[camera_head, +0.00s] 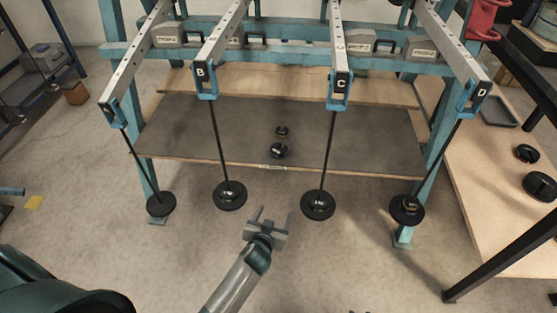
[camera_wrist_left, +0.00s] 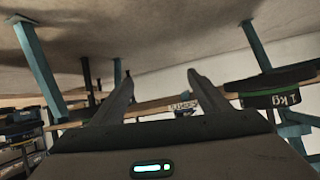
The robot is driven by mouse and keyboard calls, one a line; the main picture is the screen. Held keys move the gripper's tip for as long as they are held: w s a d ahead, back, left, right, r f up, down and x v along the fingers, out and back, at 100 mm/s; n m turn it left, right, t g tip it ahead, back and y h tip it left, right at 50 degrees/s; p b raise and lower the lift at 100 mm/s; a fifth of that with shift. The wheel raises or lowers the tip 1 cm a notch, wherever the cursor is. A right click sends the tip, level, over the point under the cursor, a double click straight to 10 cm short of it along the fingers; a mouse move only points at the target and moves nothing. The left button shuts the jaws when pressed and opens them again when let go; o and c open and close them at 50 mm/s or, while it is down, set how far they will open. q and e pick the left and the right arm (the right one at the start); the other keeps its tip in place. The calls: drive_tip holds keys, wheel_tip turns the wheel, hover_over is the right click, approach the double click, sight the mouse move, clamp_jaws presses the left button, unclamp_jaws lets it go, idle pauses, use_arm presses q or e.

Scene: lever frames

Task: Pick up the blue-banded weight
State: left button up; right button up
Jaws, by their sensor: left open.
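I cannot make out a blue band on any weight. Two small dark weights lie on the dark mat of the shelf, a rear one (camera_head: 281,131) and a front one (camera_head: 278,150). My left gripper (camera_head: 274,211) is open and empty, in front of the shelf and between the hanging pans under levers B and C. In the left wrist view, its fingers (camera_wrist_left: 160,78) stand apart with nothing between them. That view appears upside down. A dark weight with a green band and "1 KG" lettering (camera_wrist_left: 272,96) shows at its right. My right gripper is not in view.
Rods hang from levers A, B, C and D to dark pans; pan B (camera_head: 229,197) and pan C (camera_head: 318,207) flank my gripper. The mat (camera_head: 210,130) is largely bare. Dark round objects (camera_head: 526,153) lie on the right bench (camera_head: 490,195). Blue posts frame the shelf.

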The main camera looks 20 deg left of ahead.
use_arm(q)
drive_tip(key=w+a+r+n+t+y+b, duration=0.2)
drive_tip(key=w+r+t+b, duration=0.1)
drive_tip(key=w+r, duration=0.6)
wheel_tip(320, 180, up, 2)
drive_tip(key=shift+r+t+b, duration=0.2)
drive_tip(key=shift+t+b, duration=0.1)
drive_tip(key=shift+b, duration=0.55)
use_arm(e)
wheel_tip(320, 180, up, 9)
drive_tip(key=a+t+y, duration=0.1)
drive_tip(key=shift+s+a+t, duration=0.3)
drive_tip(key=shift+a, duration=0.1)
use_arm(q)
drive_tip(key=shift+a, duration=0.1)
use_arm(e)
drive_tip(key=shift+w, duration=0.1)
